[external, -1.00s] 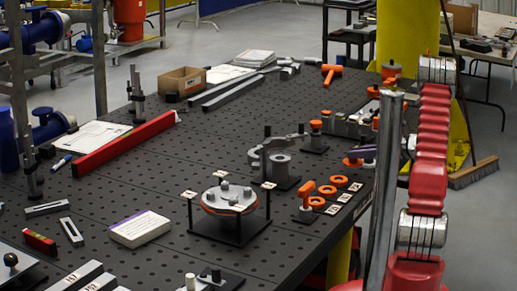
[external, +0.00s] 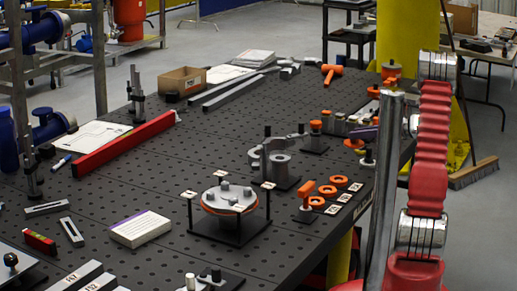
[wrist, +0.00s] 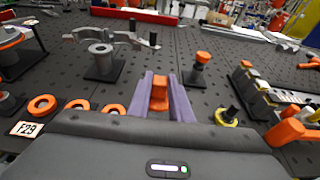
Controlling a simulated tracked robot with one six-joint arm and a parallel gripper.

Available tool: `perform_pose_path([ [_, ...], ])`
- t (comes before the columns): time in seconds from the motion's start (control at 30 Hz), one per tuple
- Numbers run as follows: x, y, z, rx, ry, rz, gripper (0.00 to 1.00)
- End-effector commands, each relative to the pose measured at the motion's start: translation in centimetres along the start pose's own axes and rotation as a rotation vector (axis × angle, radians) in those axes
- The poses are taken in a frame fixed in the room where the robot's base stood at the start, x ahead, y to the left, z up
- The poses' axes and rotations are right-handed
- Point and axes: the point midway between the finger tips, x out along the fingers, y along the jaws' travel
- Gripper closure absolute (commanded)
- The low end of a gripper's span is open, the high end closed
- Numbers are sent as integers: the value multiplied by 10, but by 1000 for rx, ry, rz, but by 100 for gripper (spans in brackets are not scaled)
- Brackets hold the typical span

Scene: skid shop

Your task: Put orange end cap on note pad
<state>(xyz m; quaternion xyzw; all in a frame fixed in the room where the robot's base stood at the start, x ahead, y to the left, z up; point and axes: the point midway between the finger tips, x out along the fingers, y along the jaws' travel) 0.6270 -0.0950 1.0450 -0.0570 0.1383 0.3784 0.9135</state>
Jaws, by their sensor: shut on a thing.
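The orange end cap (wrist: 159,94) is between the two purple fingers of my gripper (wrist: 163,82) in the wrist view. My gripper is shut on it. The likely note pad, a white block with a purple edge (external: 140,229), lies flat at the front left of the table, far from my gripper. I cannot make it out in the wrist view.
Orange rings (external: 339,181) and white label tags (external: 345,198) lie near the right edge. A grey clamp-like part (external: 268,153) and a round flange on a black stand (external: 229,198) stand between my gripper and the pad. A red beam (external: 124,144) lies farther left.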

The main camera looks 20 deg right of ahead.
Motion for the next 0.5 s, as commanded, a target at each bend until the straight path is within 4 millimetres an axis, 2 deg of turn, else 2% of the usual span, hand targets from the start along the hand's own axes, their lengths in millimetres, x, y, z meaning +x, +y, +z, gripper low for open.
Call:
perform_pose_path([
  [0.5, -1, 0, 4, -2, -1, 0, 100],
])
